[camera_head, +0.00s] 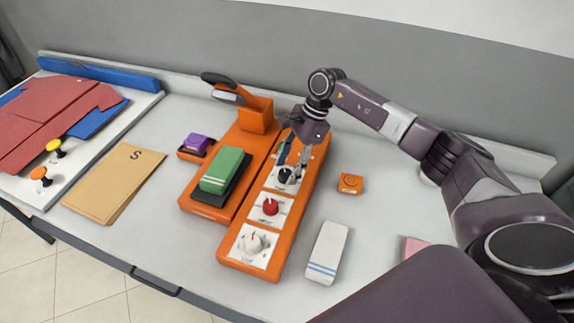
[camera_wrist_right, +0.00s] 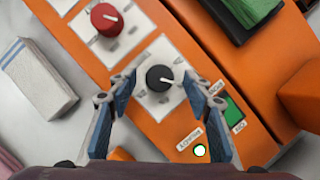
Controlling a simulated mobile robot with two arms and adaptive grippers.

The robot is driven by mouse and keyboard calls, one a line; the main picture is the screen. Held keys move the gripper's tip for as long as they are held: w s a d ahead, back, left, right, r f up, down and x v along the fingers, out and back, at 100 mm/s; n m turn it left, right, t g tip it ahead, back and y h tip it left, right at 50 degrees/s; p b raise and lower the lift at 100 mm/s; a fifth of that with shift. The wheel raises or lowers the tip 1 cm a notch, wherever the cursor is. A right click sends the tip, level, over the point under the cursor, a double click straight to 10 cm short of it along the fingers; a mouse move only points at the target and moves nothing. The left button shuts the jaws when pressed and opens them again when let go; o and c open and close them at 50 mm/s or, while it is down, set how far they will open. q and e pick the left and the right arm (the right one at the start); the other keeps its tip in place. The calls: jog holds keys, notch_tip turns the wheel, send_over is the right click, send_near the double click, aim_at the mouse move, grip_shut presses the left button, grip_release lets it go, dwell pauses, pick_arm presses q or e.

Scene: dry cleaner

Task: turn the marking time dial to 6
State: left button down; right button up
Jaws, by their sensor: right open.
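An orange panel (camera_head: 225,252) carries a row of three dials on white plates: a black dial (camera_head: 285,175), a red dial (camera_head: 270,207) and a white dial (camera_head: 252,243). I cannot read which is the marking time dial. My right gripper (camera_head: 294,166) is open over the black dial at the far end. In the right wrist view the black dial (camera_wrist_right: 159,78) sits between the two blue fingertips (camera_wrist_right: 160,84), and I cannot tell if they touch it. Its white pointer line points right there. The red dial (camera_wrist_right: 106,19) is up and left, clear of the fingers. My left gripper is out of view.
An orange press with a dark handle (camera_head: 222,86) and a green block (camera_head: 226,170) stand left of the panel. A white block (camera_head: 327,252) and a small orange block (camera_head: 350,183) lie to its right. Envelopes (camera_head: 115,182) and a red garment (camera_head: 50,115) are further left.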

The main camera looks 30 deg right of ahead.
jog(key=shift+a+f, duration=0.1)
jog(key=shift+f, duration=0.35)
jog(key=c, duration=1.1)
jog(key=shift+c, duration=0.2)
